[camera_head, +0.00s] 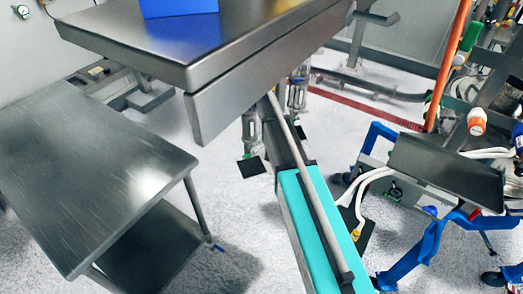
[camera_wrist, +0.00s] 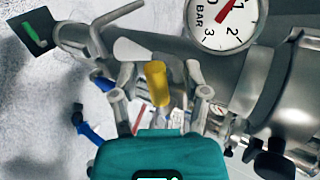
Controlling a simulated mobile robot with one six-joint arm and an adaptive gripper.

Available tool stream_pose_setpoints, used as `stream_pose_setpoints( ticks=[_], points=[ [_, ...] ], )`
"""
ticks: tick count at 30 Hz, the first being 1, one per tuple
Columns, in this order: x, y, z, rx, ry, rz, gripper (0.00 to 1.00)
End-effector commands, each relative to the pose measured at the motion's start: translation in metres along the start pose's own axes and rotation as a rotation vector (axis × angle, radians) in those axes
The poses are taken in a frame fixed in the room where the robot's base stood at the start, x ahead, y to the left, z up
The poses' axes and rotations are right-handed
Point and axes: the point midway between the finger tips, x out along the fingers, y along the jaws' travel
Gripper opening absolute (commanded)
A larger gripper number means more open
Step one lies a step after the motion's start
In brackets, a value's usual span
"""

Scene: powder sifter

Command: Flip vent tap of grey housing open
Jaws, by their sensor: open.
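In the wrist view, the grey metal housing (camera_wrist: 190,62) runs across the upper part of the picture. A short yellow cylindrical piece (camera_wrist: 156,83), likely the handle of the vent tap, stands in front of it. My gripper (camera_wrist: 162,95) points at it from below with its two grey fingers apart. The yellow piece lies between the fingers in the picture, and no finger visibly touches it. I cannot tell the depth gap. The base of the yellow piece is partly hidden behind the gripper. Neither the housing nor the gripper can be made out clearly in the head view.
In the head view, a steel table (camera_head: 95,165) stands left, a raised steel top (camera_head: 215,40) carries a blue box (camera_head: 178,8), and a blue-framed cart (camera_head: 400,265) stands right.

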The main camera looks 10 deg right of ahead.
Motion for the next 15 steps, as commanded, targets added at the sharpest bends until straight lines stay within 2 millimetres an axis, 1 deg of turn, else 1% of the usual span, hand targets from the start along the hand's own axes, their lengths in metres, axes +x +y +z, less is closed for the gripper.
stream_pose_setpoints(
  ticks=[15],
  points=[
    [-0.007,-0.011,-0.0026,0.232,-0.155,-0.001,0.59]
  ],
)
